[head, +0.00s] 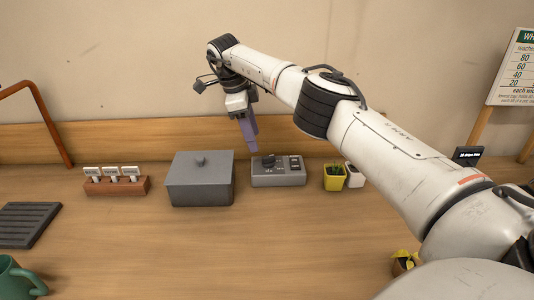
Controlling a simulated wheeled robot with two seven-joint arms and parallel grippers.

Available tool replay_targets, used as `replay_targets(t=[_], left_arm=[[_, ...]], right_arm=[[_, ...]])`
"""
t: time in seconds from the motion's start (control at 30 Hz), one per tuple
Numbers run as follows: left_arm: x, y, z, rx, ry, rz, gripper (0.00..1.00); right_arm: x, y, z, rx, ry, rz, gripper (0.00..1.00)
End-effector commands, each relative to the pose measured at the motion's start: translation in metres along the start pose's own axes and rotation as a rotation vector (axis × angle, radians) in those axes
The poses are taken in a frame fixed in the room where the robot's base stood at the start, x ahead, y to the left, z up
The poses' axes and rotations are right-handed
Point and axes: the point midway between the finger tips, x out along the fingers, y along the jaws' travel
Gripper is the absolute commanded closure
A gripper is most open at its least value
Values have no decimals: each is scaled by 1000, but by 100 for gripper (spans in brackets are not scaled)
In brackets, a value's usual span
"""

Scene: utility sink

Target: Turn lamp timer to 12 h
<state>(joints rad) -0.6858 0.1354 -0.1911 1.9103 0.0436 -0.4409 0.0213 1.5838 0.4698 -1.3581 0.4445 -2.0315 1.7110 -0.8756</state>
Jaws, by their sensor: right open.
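The lamp timer appears to be the low grey box (279,181) at the back of the wooden counter. It has a dark round knob (268,161) on its left part and a smaller dark control on its right part; its markings are too small to read. My right gripper (252,148) points down just above and slightly left of the knob, apart from it. Its purple fingers are seen edge-on, and it is open with nothing held. My left gripper is not in view.
A grey lidded box (201,185) stands close left of the timer. A yellow pot (334,182) and a white pot (355,179) with plants stand close right. A wooden label holder (117,187) is farther left. The front middle counter is clear.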

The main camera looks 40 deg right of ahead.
Motion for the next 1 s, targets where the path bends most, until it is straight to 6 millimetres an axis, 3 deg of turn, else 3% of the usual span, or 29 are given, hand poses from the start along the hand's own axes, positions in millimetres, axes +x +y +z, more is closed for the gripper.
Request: replay_targets(t=[0.03,0.23,0.6,0.83,1.0], left_arm=[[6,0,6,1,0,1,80],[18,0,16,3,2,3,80],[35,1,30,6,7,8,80],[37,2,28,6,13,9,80],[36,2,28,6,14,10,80]], right_arm=[[10,-1,-2,85,-35,-3,52],[13,2,-12,451,-168,-6,52],[-11,25,-56,1066,-397,15,52],[-20,35,-69,1214,-452,26,52],[-6,32,-64,1224,-451,29,52]])
